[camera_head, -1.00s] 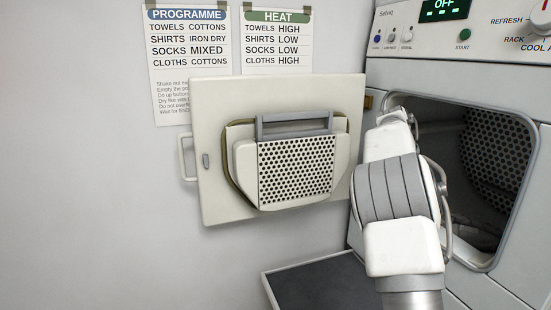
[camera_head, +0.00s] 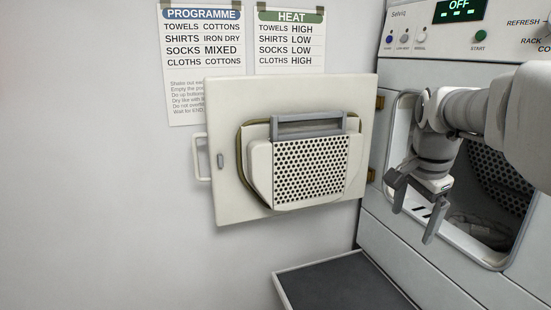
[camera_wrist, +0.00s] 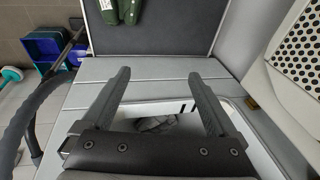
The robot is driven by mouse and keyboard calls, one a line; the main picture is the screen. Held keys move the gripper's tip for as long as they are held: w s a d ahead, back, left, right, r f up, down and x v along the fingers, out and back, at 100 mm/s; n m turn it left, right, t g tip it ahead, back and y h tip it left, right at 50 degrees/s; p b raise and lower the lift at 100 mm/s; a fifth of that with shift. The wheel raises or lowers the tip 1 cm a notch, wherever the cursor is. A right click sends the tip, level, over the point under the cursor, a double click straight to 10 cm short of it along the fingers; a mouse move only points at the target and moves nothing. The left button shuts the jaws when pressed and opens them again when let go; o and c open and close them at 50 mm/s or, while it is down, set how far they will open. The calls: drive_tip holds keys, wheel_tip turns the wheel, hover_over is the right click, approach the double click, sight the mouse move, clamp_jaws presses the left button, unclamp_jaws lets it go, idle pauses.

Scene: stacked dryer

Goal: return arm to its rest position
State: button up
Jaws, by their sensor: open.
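My gripper (camera_head: 414,212) hangs pointing down in front of the dryer opening (camera_head: 488,205), its two grey fingers spread apart with nothing between them. In the wrist view my gripper (camera_wrist: 158,82) also shows open and empty, with the dryer front (camera_wrist: 150,70) and part of the opening beneath it. My arm reaches in from the right edge of the head view and covers part of the opening. Dark grey cloth lies inside the dryer (camera_wrist: 157,123).
The dryer door (camera_head: 225,110) stands wide open at left, its perforated filter (camera_head: 310,168) facing out. A dark-topped surface (camera_head: 340,287) lies low in front. In the wrist view, dark green items (camera_wrist: 123,38) lie on it; blue bins (camera_wrist: 45,45) stand on the floor.

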drive_tip(key=s+a+f+n+t, duration=0.1)
drive_tip(key=s+a+f+n, duration=0.2)
drive_tip(key=s+a+n, duration=0.3)
drive_tip(key=s+a+f+n+t+y, duration=0.1)
drive_tip(key=s+a+f+n, duration=0.2)
drive_tip(key=s, duration=1)
drive_tip(key=a+n, duration=0.3)
drive_tip(key=n, duration=0.2)
drive_tip(key=shift+s+a+t, duration=0.2)
drive_tip(key=shift+s+t, duration=0.1)
drive_tip(key=shift+s, duration=0.1)
drive_tip(key=shift+r, duration=0.1)
idle(0.8)
